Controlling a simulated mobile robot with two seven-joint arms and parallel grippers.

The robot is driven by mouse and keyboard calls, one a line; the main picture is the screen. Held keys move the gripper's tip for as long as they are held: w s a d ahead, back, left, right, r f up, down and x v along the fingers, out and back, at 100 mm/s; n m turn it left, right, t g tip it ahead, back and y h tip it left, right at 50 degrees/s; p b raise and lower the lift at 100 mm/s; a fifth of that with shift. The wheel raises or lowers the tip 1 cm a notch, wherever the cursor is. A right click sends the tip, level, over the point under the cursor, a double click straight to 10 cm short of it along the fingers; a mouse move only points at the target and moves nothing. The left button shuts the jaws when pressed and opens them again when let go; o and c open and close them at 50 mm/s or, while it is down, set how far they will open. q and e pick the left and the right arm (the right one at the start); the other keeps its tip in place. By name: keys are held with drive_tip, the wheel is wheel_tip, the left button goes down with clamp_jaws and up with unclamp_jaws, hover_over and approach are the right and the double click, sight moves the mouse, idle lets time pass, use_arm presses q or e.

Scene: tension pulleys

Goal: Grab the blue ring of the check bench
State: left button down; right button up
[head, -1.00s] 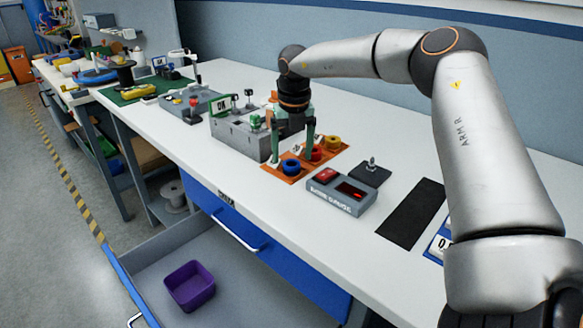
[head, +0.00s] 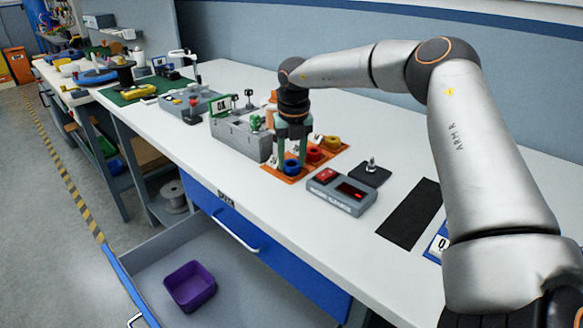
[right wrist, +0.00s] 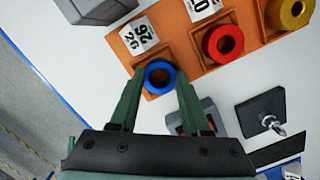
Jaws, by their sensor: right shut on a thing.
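The blue ring (head: 291,167) sits at the near end of an orange tray (head: 269,168) on the white bench. It also shows in the right wrist view (right wrist: 160,77), with dark green fingers on both sides. My right gripper (head: 292,162) points down over the ring and is shut on it. The ring still appears to be at its place in the tray. A red ring (head: 314,153) and a yellow ring (head: 332,142) sit further along the same tray, beside white number tags (right wrist: 138,36). My left gripper is out of view.
A grey gauge box (head: 342,191) with a red display stands right of the tray, with a dark block (head: 370,173) behind it. A grey machine (head: 240,137) stands close left. An open drawer below holds a purple bin (head: 190,287).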

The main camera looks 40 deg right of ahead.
clamp_jaws()
